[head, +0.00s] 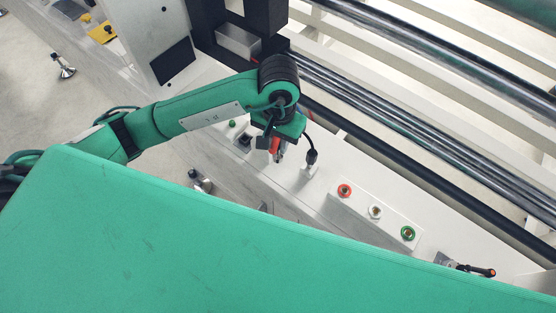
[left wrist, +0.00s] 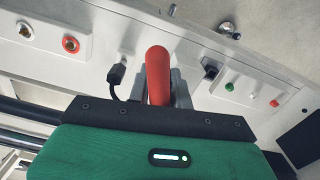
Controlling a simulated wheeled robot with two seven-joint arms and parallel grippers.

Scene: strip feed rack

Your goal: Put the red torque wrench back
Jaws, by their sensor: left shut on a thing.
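The red torque wrench (left wrist: 158,72) shows as a red handle in the middle of the left wrist view. My left gripper (left wrist: 160,92) is shut on it; its grey fingers show beside and behind the handle. My right gripper is not in view.
A black plug with a cable (head: 311,157) stands close right of the gripper. An orange-tipped clamp (head: 466,265) sits at lower right. Dark rails (head: 400,105) run behind the panel.

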